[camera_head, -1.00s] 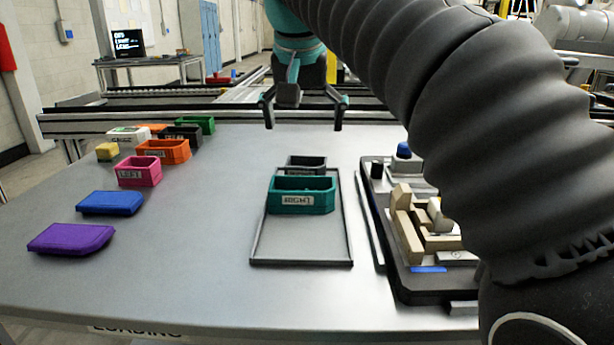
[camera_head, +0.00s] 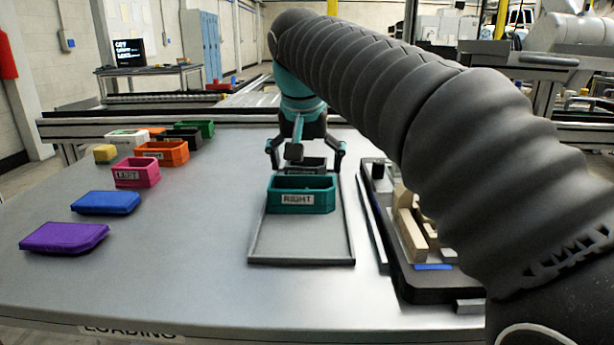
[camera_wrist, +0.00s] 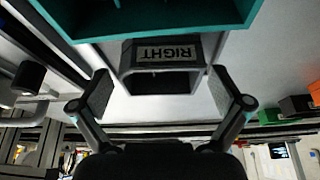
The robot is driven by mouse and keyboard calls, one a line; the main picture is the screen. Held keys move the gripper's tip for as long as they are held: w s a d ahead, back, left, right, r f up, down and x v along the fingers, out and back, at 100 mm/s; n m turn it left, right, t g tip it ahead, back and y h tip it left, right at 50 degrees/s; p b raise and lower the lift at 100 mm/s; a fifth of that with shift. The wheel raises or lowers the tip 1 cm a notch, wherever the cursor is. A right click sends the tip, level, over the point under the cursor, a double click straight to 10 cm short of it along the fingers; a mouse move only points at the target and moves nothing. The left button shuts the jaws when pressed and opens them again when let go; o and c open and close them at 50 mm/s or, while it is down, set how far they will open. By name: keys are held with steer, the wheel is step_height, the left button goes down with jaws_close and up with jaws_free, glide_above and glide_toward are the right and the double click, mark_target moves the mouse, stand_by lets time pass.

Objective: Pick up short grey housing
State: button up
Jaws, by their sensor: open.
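The short grey housing (camera_head: 316,164) is a small dark grey open box at the back of the shallow tray (camera_head: 257,245). In the wrist view the grey housing (camera_wrist: 160,83) shows a label reading RIGHT, upside down. My gripper (camera_head: 305,167) is open and empty, pointing down, with one finger on each side of the housing. In the wrist view my gripper (camera_wrist: 168,98) shows a gap between each finger and the housing. I cannot tell exactly how high the fingertips are. A teal housing (camera_head: 302,197), labelled RIGHT, stands just in front of the grey one and partly hides it.
At the left stand pink (camera_head: 136,175), orange (camera_head: 163,153), black (camera_head: 181,138) and green (camera_head: 195,127) boxes, with blue (camera_head: 106,203) and purple (camera_head: 64,237) blocks in front. A black fixture board (camera_head: 430,285) with wooden parts lies right of the tray. The table between is clear.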

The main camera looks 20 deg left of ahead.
mark_target(307, 163)
steer(key=c, duration=1.2)
steer(key=shift+r, duration=0.1)
steer(key=shift+r, duration=0.55)
step_height(307, 163, up, 3)
steer(key=shift+p, duration=0.8)
steer(key=w+d+r+p, duration=0.2)
steer(key=w+d+r, duration=0.3)
steer(key=d, duration=0.5)
steer(key=shift+w+r, duration=0.4)
steer(key=shift+r, duration=0.5)
steer(key=shift+d, duration=0.1)
